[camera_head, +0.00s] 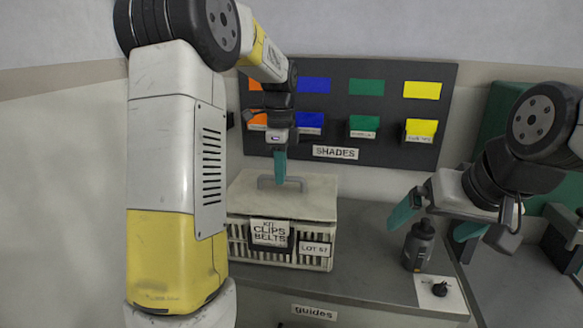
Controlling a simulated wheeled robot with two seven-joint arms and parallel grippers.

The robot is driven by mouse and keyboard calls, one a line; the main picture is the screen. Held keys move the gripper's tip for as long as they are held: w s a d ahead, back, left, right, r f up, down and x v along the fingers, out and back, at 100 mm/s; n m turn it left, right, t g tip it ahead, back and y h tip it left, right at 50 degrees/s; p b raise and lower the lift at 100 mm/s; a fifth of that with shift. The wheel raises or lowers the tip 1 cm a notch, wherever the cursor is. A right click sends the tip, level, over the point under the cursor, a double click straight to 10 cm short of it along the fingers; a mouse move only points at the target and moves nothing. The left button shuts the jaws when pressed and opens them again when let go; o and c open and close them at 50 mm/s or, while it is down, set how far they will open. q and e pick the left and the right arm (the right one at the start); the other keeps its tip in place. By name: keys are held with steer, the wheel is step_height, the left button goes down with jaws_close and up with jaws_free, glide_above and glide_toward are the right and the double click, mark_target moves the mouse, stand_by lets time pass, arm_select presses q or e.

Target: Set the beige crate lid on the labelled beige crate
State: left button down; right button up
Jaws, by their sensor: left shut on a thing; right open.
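The beige crate (318,262) stands on the grey bench at centre left, with slatted sides and front labels reading "KIT CLIPS BELTS" and "LOT 57". The beige lid (315,195) lies over the crate's top, with a grey handle (266,183) on it. I cannot tell whether it is fully seated. My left gripper (280,180) points down and is shut on the lid's handle. My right gripper (436,222) is open and empty, above the bench at the right.
A dark bottle-like tool (419,246) stands below my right gripper. A white card with a black knob (439,289) lies at the front right. A dark "SHADES" board (385,150) with coloured pockets is behind.

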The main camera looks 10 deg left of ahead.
arm_select(q)
steer(key=shift+f, duration=0.65)
steer(key=c, duration=1.3)
jaws_free()
steer(key=shift+c, duration=0.2)
steer(key=shift+r, duration=0.1)
step_height(320, 180, up, 8)
steer(key=shift+f, duration=0.2)
